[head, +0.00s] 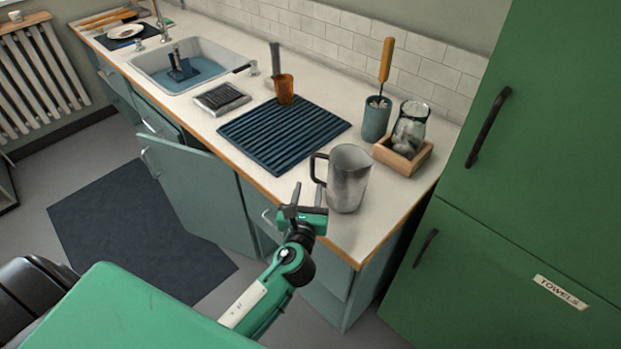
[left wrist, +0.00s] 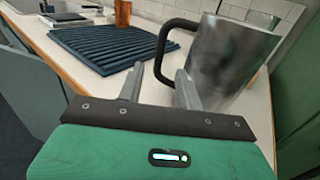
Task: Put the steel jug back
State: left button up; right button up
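The steel jug (head: 349,180) stands upright on the worktop near its front edge, right of the dark ribbed mat (head: 270,143). Its black handle (head: 318,167) points left. In the left wrist view the jug (left wrist: 228,58) fills the upper right, with its handle (left wrist: 168,40) above my fingers. My left gripper (head: 300,203) is just in front of the handle, at the worktop edge. Its fingers (left wrist: 160,85) are apart with nothing held; the handle's lower end shows between the tips in the left wrist view, and I cannot tell if they touch. My right gripper is not in view.
A wooden tray (head: 403,158) holding a glass jar (head: 410,128) and a teal cup (head: 376,118) with a wooden-handled brush stand behind the jug. An amber tumbler (head: 284,90) is by the mat. The sink (head: 190,65) is farther left. A green cabinet (head: 540,130) bounds the right.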

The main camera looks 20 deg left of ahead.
pick_arm(q)
jog(key=v, duration=0.3)
jog(key=shift+s+d, duration=0.1)
jog(key=shift+s, duration=0.05)
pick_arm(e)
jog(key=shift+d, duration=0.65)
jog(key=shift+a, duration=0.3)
